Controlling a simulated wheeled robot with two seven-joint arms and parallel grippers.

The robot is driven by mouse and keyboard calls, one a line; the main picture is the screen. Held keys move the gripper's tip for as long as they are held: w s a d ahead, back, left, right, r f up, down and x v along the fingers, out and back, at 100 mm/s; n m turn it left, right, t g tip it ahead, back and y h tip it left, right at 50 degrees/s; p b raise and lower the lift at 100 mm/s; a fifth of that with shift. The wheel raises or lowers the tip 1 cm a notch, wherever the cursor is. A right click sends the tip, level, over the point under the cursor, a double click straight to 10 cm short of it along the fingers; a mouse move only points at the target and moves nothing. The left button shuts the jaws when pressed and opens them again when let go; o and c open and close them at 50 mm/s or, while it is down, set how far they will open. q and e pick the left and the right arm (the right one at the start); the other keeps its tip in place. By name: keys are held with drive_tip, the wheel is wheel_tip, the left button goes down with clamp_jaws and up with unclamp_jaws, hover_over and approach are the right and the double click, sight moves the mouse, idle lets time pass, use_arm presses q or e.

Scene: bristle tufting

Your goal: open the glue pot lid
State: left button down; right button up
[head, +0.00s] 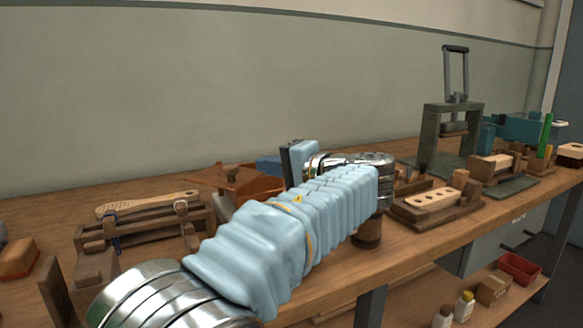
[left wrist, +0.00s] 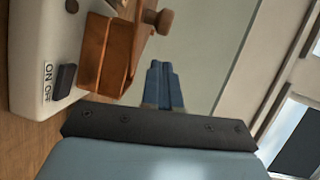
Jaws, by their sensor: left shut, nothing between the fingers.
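The glue pot (left wrist: 108,50) is an orange-brown box with a round brown knob (left wrist: 158,20) on its lid, seen sideways in the left wrist view. It sits against a white heater base with an ON/OFF switch (left wrist: 65,77). In the head view the pot (head: 250,186) shows behind my left arm, with its knob (head: 231,173) on top; its lower part is partly hidden. My left gripper (head: 262,163) has its blue fingers together and empty, to the right of the knob and apart from it. The fingers also show in the left wrist view (left wrist: 161,66). My right gripper is not in view.
A perforated wooden brush back lies on a wooden stand (head: 150,225) at left. A drilled block (head: 432,200) in a wooden holder and a dark press (head: 452,130) stand at right. The wall is close behind the bench. My left arm covers the middle of the bench.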

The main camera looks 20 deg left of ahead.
sight(225, 169)
use_arm(q)
drive_tip(key=a, duration=0.1)
drive_tip(key=s, duration=0.1)
drive_tip(key=a, duration=0.1)
drive_tip(key=shift+s+a+f, duration=0.25)
drive_tip(key=shift+s+a, duration=0.1)
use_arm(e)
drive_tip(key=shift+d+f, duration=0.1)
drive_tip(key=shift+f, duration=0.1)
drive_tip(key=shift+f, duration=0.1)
